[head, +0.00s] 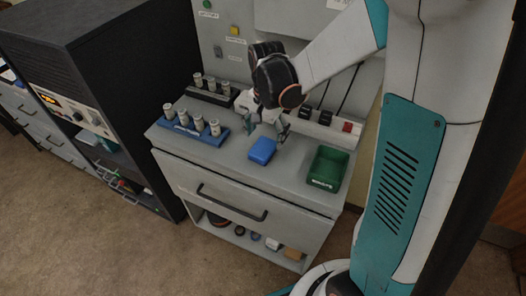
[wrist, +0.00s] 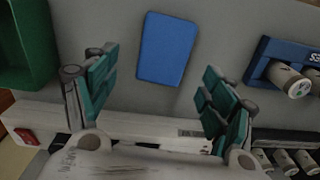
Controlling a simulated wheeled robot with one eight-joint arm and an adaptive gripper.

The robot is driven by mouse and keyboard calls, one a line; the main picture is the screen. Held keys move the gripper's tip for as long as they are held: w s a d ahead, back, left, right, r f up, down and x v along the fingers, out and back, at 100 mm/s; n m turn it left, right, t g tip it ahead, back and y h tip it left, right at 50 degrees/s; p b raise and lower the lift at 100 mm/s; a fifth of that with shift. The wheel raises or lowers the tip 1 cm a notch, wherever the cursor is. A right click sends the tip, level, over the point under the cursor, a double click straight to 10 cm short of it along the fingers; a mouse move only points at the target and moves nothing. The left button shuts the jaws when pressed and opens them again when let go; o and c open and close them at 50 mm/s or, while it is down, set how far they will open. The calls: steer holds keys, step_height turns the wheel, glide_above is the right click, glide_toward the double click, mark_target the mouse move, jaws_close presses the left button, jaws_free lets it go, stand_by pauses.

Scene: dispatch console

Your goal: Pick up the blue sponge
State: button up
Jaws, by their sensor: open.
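The blue sponge (head: 262,151) lies flat on the grey console top, between the blue rack and the green bin. In the wrist view the sponge (wrist: 166,48) is a blue rectangle, slightly tilted, ahead of my fingertips and between their lines. My gripper (head: 266,130) hangs just behind and above the sponge in the head view. In the wrist view my gripper (wrist: 162,88) has its teal fingers spread wide with nothing between them. I cannot tell the exact height of the fingers over the console top.
A blue rack (head: 194,130) with several pale cylinders stands left of the sponge. A green bin (head: 328,167) stands to the right. A second, dark rack (head: 213,93) is further back. A white power strip with a red switch (head: 347,127) runs along the back.

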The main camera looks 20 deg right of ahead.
mark_target(263, 147)
steer(key=f, duration=0.2)
steer(key=f+b, duration=0.1)
steer(key=a+f+b, duration=0.1)
steer(key=f, duration=0.1)
steer(key=shift+f, duration=0.3)
steer(key=shift+s+r, duration=0.1)
steer(key=c, duration=1)
